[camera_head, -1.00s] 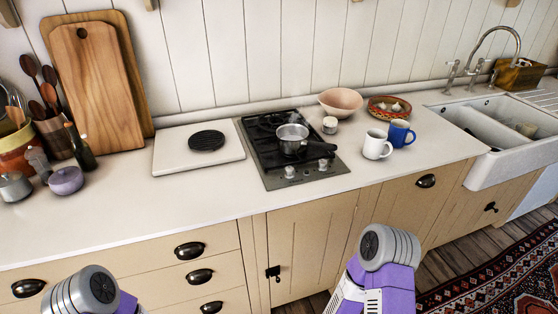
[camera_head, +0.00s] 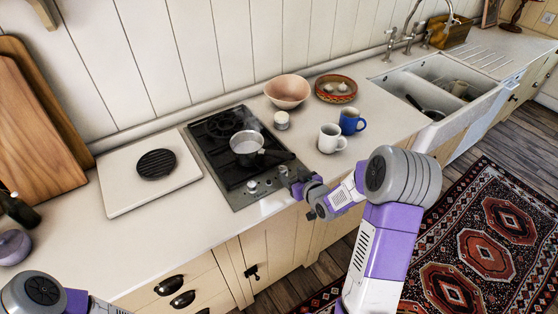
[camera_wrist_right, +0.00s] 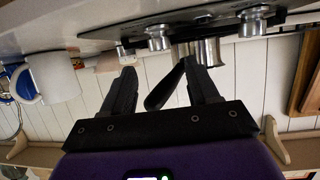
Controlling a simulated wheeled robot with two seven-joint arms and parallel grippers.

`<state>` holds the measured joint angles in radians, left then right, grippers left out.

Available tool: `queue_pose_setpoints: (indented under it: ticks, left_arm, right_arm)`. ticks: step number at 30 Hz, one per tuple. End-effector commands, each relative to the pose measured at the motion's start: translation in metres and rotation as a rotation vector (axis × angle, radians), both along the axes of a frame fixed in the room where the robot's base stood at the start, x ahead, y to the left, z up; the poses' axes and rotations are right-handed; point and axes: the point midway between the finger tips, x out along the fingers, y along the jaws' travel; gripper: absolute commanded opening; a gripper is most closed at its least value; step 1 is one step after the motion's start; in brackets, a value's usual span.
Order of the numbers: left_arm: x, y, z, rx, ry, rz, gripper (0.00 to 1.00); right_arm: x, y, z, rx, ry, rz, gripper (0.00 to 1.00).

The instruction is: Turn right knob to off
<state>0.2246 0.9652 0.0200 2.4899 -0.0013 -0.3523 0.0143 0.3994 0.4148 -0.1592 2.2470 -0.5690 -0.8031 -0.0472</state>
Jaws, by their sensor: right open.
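The black-topped stove (camera_head: 222,165) is set into the counter, with two silver knobs on its front strip. The right knob (camera_head: 283,171) is beside the fingers of my right gripper (camera_head: 296,183), which partly hide that corner. The left knob (camera_head: 252,186) is clear of it. The right wrist view is upside down; there the right knob (camera_wrist_right: 158,38) lies ahead of the open, empty fingers (camera_wrist_right: 160,76), with a visible gap. The left knob (camera_wrist_right: 252,22) is off to the side. The knob markings are too small to read. My left gripper is outside the view; only its arm shows.
A steel pot (camera_head: 246,145) stands on the stove, its dark handle reaching toward my right gripper. A white mug (camera_head: 331,138), a blue mug (camera_head: 351,121), a small white jar (camera_head: 281,120) and a pink bowl (camera_head: 287,91) stand to the right. The front counter is clear.

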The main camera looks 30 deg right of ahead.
Motion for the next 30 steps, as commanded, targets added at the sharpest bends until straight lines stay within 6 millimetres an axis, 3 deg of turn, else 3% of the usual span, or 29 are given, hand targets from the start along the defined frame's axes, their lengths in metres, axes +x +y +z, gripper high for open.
queue_pose_setpoints:
  ticks: [12, 23, 24, 30]
  left_arm:
    - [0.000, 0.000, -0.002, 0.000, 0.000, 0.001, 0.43]
    - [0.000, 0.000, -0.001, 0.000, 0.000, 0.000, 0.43]
    - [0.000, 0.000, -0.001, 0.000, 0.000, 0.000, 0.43]
    - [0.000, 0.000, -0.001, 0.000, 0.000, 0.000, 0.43]
  right_arm:
    - [0.055, 0.001, -0.024, 0.003, 0.002, 0.001, 0.60]
    - [0.062, 0.001, -0.027, 0.002, 0.003, 0.000, 0.60]
    - [0.062, 0.001, -0.027, 0.002, 0.003, 0.000, 0.58]
    - [0.062, 0.001, -0.027, 0.002, 0.002, 0.000, 0.27]
